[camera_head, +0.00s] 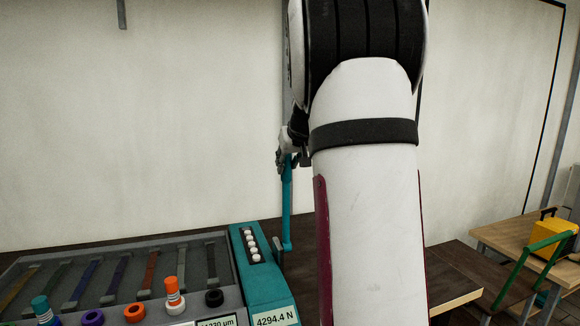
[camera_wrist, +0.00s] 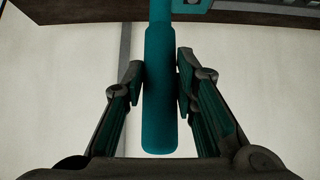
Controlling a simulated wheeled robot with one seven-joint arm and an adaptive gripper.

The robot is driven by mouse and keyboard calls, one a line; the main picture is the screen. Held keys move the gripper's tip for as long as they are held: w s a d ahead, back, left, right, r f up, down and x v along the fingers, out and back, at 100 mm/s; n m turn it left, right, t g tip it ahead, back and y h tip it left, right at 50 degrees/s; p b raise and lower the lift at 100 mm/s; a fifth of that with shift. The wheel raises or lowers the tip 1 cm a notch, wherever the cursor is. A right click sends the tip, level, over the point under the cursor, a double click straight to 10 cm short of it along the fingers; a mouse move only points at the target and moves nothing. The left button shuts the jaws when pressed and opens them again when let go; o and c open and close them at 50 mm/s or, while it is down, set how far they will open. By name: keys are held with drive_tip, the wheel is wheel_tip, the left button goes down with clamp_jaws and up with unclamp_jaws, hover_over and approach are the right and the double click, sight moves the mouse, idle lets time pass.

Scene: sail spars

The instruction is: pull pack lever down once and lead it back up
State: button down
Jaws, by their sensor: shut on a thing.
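The pack lever (camera_head: 287,205) is a teal rod. It stands upright at the back right of the teal console in the head view. My gripper (camera_head: 285,163) is at the upper end of the lever, partly hidden by my own arm. In the wrist view the thick teal lever handle (camera_wrist: 161,125) runs between the two fingers of my gripper (camera_wrist: 160,84). The fingers are shut on the handle, one on each side, and its rounded end sticks out towards the wrist.
The teal console (camera_head: 262,285) has a row of white buttons and a label reading 4294.4 N. Left of it a grey tray (camera_head: 225,262) holds several coloured strips. An orange-and-white knob (camera_head: 173,290) stands in front. A yellow box (camera_head: 548,238) sits on a wooden table at right.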

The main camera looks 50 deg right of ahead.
drive_tip(key=w+d, duration=0.1)
drive_tip(key=w, duration=0.1)
drive_tip(key=w+d, duration=0.1)
drive_tip(key=w, duration=0.1)
drive_tip(key=shift+d+f, duration=0.1)
drive_tip(key=shift+d, duration=0.1)
drive_tip(key=c, duration=0.9)
unclamp_jaws()
drive_tip(key=shift+s, duration=0.1)
drive_tip(key=v, duration=1.2)
